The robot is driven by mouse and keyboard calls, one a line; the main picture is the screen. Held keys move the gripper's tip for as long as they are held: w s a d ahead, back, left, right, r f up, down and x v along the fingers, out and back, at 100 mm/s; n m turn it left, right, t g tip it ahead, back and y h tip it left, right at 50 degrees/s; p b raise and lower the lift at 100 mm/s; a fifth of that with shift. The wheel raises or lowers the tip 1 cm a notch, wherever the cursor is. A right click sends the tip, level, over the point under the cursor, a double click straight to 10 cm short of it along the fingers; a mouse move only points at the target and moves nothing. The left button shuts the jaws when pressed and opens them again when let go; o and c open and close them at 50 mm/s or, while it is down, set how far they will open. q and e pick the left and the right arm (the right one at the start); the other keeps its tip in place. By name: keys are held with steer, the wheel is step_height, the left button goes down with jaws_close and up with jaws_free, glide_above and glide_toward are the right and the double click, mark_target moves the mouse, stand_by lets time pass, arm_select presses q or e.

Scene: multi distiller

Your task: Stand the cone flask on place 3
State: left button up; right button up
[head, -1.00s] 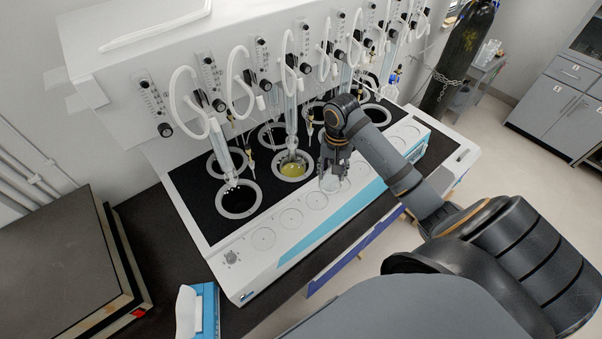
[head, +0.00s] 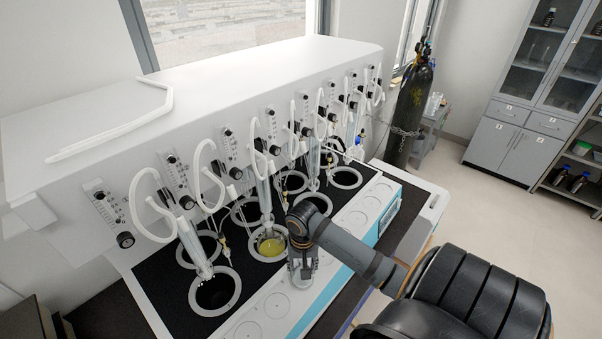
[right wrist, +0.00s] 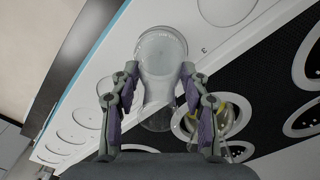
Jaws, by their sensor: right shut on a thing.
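My right gripper (right wrist: 160,95) is shut on the clear glass cone flask (right wrist: 160,50). Its fingers lie on both sides of the narrower part, and the wide round base faces away from the wrist. In the head view the right gripper (head: 302,256) is above the white front ledge (head: 325,268), with the flask (head: 302,272) below it, partly hidden by the fingers. Round marked places run along this ledge, such as one nearer the left end (head: 276,305). I cannot tell whether the flask's base touches the ledge. My left gripper is not in view.
A flask with yellow liquid (head: 270,245) sits in a heating well just beside the gripper. Several other round wells (head: 215,292) line the black deck. Glass tubes and white hoses (head: 150,200) rise behind. A gas cylinder (head: 409,115) stands at the far end.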

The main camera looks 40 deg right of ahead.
steer(key=o, duration=1.2)
steer(key=shift+a+f, duration=0.1)
steer(key=shift+a, duration=0.1)
steer(key=shift+c, duration=0.2)
steer(key=shift+o, duration=0.4)
steer(key=shift+w, duration=0.1)
steer(key=shift+d, duration=0.15)
steer(key=shift+r, duration=0.3)
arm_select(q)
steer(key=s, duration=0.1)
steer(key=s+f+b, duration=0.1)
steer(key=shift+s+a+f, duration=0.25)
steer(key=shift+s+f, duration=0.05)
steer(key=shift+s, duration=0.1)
arm_select(e)
step_height(320, 180, up, 12)
steer(key=shift+f, duration=0.15)
